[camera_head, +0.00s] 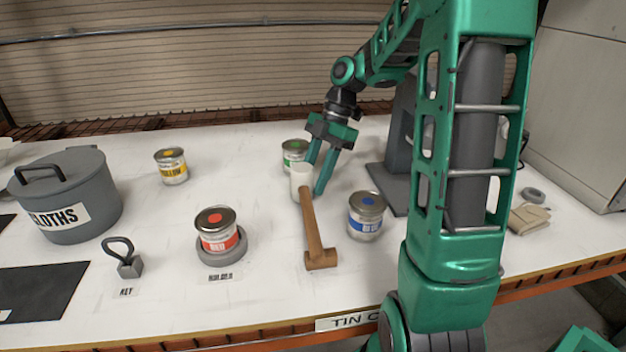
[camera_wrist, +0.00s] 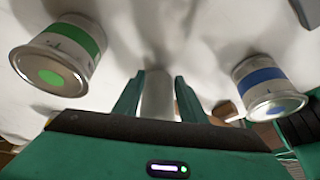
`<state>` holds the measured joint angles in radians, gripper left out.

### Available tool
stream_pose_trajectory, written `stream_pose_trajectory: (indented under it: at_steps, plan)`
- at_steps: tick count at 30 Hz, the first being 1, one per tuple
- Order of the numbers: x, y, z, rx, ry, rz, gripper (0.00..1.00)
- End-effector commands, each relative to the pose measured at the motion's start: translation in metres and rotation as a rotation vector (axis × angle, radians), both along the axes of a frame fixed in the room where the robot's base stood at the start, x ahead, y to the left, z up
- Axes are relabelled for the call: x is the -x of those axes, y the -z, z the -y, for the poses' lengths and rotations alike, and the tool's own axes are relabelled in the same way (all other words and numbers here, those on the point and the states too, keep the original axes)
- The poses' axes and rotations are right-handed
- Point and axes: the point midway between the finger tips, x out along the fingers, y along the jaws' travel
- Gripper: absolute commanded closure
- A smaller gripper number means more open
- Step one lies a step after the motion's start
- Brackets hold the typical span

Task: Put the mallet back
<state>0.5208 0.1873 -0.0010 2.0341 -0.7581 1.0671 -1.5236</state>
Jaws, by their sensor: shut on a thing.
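The mallet (camera_head: 312,225) has a brown wooden handle and a block head at its near end, close to the table's front middle. The far end of its handle meets a white cylinder (camera_head: 301,176); I cannot tell whether they are joined. My gripper (camera_head: 318,184) has its green fingers on either side of this cylinder and is shut on it. In the wrist view the pale cylinder (camera_wrist: 158,98) stands between the fingers. A brown bit of the mallet (camera_wrist: 225,109) shows past the right finger, mostly hidden.
A blue-label tin (camera_head: 366,216) stands right of the mallet, a green one (camera_head: 294,153) behind. A red tin (camera_head: 217,230) sits on a grey round base at left. A yellow tin (camera_head: 171,166), a cloths pot (camera_head: 75,195) and a key weight (camera_head: 127,262) are further left.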

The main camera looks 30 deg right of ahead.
Motion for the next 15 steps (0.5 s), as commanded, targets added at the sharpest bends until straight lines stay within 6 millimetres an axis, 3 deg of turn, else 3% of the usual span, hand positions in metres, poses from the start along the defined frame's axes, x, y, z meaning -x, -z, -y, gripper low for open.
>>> stream_pose_trajectory:
  at_steps: [11, 12, 14, 15]
  plan:
    - [-0.0001, 0.0074, 0.0001, 0.001, 0.000, 0.001, 0.89]
    - [-0.0001, 0.0075, 0.0002, 0.001, 0.000, 0.001, 0.53]
    - [-0.0001, 0.0075, 0.0002, 0.001, 0.000, 0.001, 0.41]
    - [-0.0001, 0.0073, 0.0002, 0.001, 0.000, 0.001, 0.41]
